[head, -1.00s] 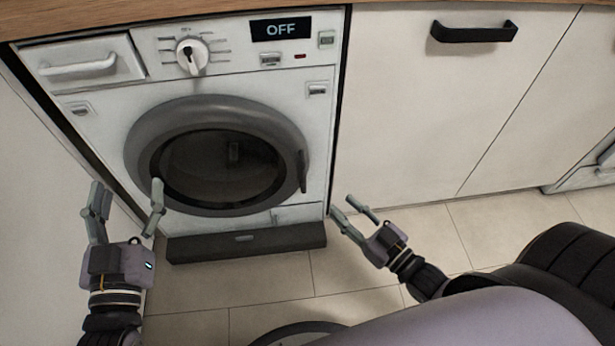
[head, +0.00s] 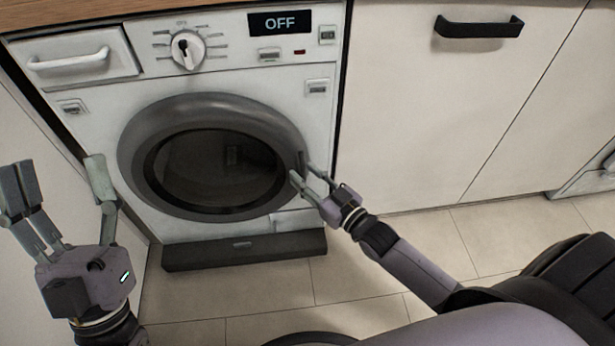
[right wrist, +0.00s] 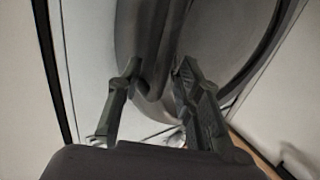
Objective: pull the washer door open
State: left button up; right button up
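The washer door (head: 215,125) is a round grey ring with dark glass, and it looks shut against the white washer front. Its handle (head: 301,160) is a dark upright bar on the right side of the ring. My right gripper (head: 303,172) is at the handle with its fingers apart. In the right wrist view the handle (right wrist: 156,50) runs down between the two open fingers of the right gripper (right wrist: 158,68); I cannot tell whether they touch it. My left gripper (head: 58,172) is open and empty, in front of the washer's lower left side.
A dark plinth (head: 245,250) juts out below the washer. A white cabinet (head: 430,110) stands to the right. The tiled floor is clear.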

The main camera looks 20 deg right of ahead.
grip_shut()
dwell(0.4)
dwell(0.4)
